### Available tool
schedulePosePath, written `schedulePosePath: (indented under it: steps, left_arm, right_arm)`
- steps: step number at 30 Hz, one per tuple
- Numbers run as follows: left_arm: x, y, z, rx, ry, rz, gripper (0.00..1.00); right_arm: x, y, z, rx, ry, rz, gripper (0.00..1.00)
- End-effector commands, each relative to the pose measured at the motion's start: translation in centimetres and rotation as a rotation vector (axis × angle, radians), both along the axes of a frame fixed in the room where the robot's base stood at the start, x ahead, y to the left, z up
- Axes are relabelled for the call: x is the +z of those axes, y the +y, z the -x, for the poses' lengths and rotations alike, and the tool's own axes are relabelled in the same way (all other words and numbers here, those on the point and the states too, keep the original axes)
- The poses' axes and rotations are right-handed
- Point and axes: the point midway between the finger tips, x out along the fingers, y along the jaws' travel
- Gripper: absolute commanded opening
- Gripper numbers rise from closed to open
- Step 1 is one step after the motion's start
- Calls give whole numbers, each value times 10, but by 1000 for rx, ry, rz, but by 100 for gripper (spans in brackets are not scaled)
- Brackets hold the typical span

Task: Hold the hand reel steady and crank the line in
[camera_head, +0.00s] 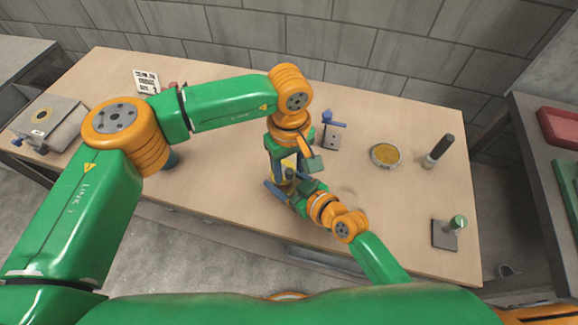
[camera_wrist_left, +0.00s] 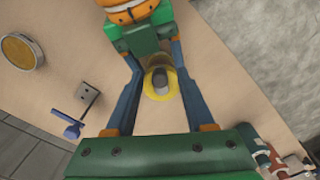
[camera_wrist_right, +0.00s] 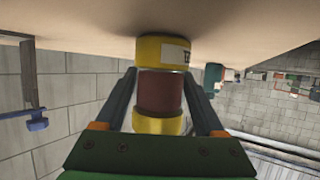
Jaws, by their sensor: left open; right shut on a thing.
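The hand reel is a short upright drum on the wooden table (camera_head: 400,215), with yellow flanges (camera_wrist_right: 161,52) and a dark red core (camera_wrist_right: 160,94). My right gripper (camera_head: 283,187) is shut on it from the side, one finger on each side of the core in the right wrist view. My left gripper (camera_wrist_left: 157,76) is open above the reel, pointing down. The reel's yellow top (camera_wrist_left: 153,92) and a dark middle part show between its fingers. In the head view the arms hide much of the reel (camera_head: 289,165), and I cannot make out the crank or line.
Behind the reel stands a blue-topped bracket on a grey plate (camera_head: 331,140). To the right are a yellow round dish (camera_head: 386,154), a black-handled upright (camera_head: 438,150) and a green-knobbed stand (camera_head: 445,234). A printed card (camera_head: 146,81) stands at the back left.

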Motion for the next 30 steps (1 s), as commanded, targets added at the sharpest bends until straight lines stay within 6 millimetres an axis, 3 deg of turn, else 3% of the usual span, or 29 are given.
schedulePosePath:
  steps: [2,9,14,18,27,28,30]
  left_arm:
    - [11,0,-1,0,-4,3,54]
    - [77,0,-1,1,-6,1,54]
    - [109,0,0,0,-4,1,54]
    - [118,0,0,1,-2,0,54]
    - [118,0,0,0,-1,0,54]
    - [118,0,0,0,-1,0,54]
    - [118,0,0,0,-1,0,54]
  right_arm:
    - [-1,0,1,1,3,2,7]
    - [-1,0,0,1,3,2,7]
    - [-1,0,0,1,3,2,7]
    - [-1,0,0,1,3,2,7]
    - [-1,0,0,1,2,1,7]
    - [-1,0,0,1,2,1,76]
    - [-1,0,0,1,2,1,95]
